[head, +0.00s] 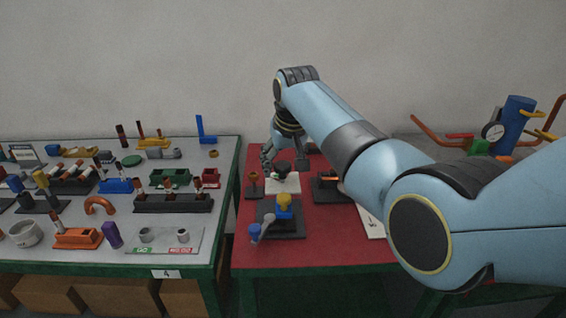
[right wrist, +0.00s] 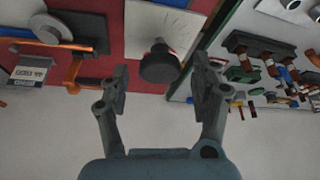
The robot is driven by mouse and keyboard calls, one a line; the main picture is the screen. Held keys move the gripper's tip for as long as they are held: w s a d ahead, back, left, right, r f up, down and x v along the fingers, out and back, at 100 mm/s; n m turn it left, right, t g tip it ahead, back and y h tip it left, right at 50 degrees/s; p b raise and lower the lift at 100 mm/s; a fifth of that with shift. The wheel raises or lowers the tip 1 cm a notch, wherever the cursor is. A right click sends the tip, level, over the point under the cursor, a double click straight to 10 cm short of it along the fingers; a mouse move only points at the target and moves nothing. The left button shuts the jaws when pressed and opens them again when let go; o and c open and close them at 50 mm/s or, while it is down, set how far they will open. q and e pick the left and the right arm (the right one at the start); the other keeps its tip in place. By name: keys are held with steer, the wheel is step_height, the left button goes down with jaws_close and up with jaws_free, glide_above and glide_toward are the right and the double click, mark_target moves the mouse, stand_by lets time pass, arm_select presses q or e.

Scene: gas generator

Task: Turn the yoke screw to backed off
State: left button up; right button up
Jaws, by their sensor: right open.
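A dark round knob on a short stem (head: 282,168) stands over a white sheet (head: 284,186) on the red tabletop. I cannot tell for sure that it is the yoke screw. My right gripper (head: 279,156) is above and just behind it, pointing down. In the right wrist view the open fingers (right wrist: 161,72) are on either side of the knob (right wrist: 158,66), apart from it. Nothing is held. My left gripper is not in view.
A dark block with a yellow knob (head: 284,204) and a blue-ended lever (head: 256,234) stand in front. A small brown post (head: 254,180) is at the left, a dark block (head: 328,190) at the right. The left table (head: 225,160) is crowded with parts.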

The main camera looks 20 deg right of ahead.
steer(key=shift+w+f, duration=0.1)
steer(key=shift+f, duration=0.05)
steer(key=c, duration=1.2)
steer(key=shift+o, duration=0.2)
